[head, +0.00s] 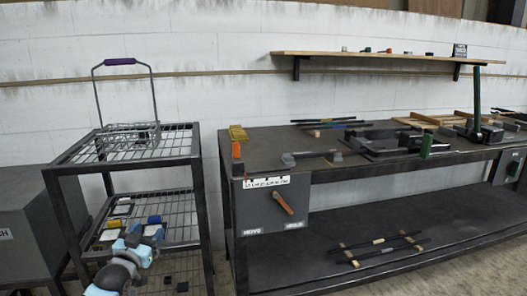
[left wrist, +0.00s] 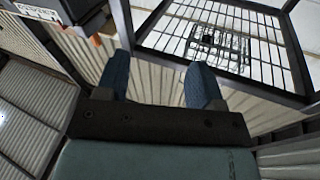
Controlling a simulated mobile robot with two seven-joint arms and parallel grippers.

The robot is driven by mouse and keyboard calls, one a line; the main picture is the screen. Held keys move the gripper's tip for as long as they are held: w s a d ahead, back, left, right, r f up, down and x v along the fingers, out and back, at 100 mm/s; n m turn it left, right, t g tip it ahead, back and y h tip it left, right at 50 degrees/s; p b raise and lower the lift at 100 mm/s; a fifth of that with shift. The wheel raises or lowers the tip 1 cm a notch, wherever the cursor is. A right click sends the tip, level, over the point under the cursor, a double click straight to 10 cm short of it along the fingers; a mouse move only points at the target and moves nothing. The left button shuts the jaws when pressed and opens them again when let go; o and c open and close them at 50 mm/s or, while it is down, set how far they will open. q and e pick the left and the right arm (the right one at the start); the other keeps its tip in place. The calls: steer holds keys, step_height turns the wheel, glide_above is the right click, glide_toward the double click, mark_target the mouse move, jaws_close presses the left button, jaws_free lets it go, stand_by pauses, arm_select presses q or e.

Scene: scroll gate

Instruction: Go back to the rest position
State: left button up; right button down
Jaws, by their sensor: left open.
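My left gripper (head: 147,232) is low in the head view, in front of the wire cart's lower shelf. In the left wrist view its two blue fingers (left wrist: 159,75) stand wide apart with nothing between them. The gripper looks empty and apart from the cart and bench. My right gripper is in neither view.
A wire-shelf cart (head: 190,132) holds a purple-handled basket (head: 128,140) on top and small items on its lower shelf. The dark bench (head: 262,143) at right carries tools and a front box with an orange lever (head: 283,203). A grey cabinet (head: 25,205) stands left. The cart shelf (left wrist: 265,20) also shows in the wrist view.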

arm_select(q)
steer(key=s+d+f+m+g+h, duration=0.1)
steer(key=s+d+f+h, duration=0.1)
steer(key=s+d, duration=0.65)
steer(key=s+d+f+h, duration=0.1)
steer(key=s+d+h, duration=0.2)
steer(key=s+d, duration=0.55)
steer(key=s+d+r+n+h, duration=0.15)
steer(key=s+r, duration=0.25)
steer(key=s, duration=0.6)
steer(key=s+d+r, duration=0.2)
steer(key=s+r, duration=0.1)
steer(key=s, duration=0.7)
steer(key=s+a+r+g+y+p, duration=0.3)
steer(key=a+r+g+y+p, duration=0.3)
steer(key=p, duration=3.2)
steer(key=shift+s+a+r+g, duration=0.2)
steer(key=shift+s+a+g, duration=0.2)
steer(key=shift+a, duration=0.55)
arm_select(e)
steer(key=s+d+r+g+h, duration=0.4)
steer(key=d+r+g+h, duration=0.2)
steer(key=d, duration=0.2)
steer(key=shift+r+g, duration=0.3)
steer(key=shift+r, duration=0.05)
